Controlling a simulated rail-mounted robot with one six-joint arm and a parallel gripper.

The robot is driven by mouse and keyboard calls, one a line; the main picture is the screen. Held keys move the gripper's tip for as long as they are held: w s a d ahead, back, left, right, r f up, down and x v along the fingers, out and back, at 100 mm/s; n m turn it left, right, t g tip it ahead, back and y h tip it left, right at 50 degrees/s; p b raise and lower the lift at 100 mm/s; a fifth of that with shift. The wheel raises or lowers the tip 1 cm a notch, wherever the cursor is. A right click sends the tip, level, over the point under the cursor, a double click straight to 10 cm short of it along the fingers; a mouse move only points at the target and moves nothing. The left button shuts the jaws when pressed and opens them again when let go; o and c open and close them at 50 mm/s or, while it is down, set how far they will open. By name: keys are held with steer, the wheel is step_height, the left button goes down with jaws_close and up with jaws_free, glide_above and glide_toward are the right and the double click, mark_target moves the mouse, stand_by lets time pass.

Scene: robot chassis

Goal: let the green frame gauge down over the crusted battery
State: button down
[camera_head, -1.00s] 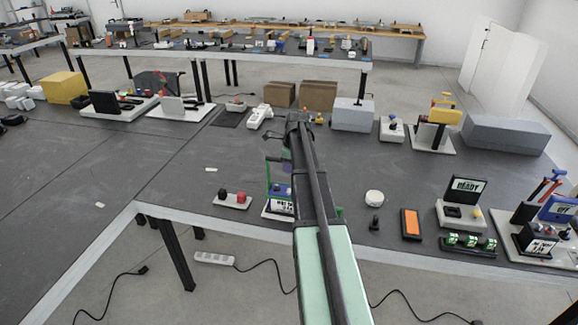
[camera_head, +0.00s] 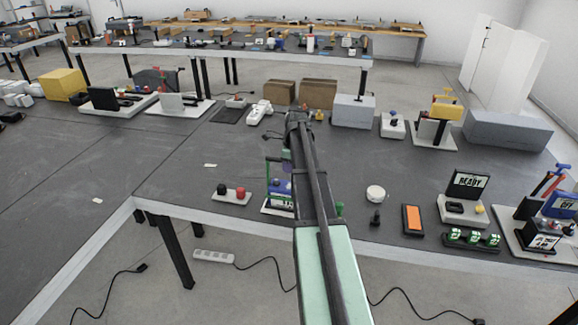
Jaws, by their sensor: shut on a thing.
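The green frame gauge (camera_head: 268,178) shows as a thin upright green frame with a dark top bar, just left of my arm, near the front edge of the dark table. My gripper (camera_head: 286,155) is mostly hidden by my own arm and is shut on the gauge. A blue-topped block (camera_head: 281,188), which looks like the crusted battery, stands behind or inside the frame on a white base with a printed label. My arm covers its right side. I cannot tell whether the frame is around it or how high it hangs.
A white base with black and red knobs (camera_head: 232,195) sits to the left. A white round puck (camera_head: 375,193), a dark peg (camera_head: 375,218), an orange-faced block (camera_head: 412,219) and a READY sign (camera_head: 467,184) stand to the right.

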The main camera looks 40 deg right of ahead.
steer(key=shift+f+b, duration=1.75)
steer(key=shift+f, duration=0.1)
steer(key=c, duration=1)
jaws_free()
steer(key=r+p, duration=0.3)
steer(key=s+r+p, duration=0.1)
steer(key=r+p, duration=0.3)
steer(key=d+r+p, duration=0.1)
steer(key=r+p, duration=0.3)
steer(key=shift+s, duration=0.15)
steer(key=shift+f, duration=0.15)
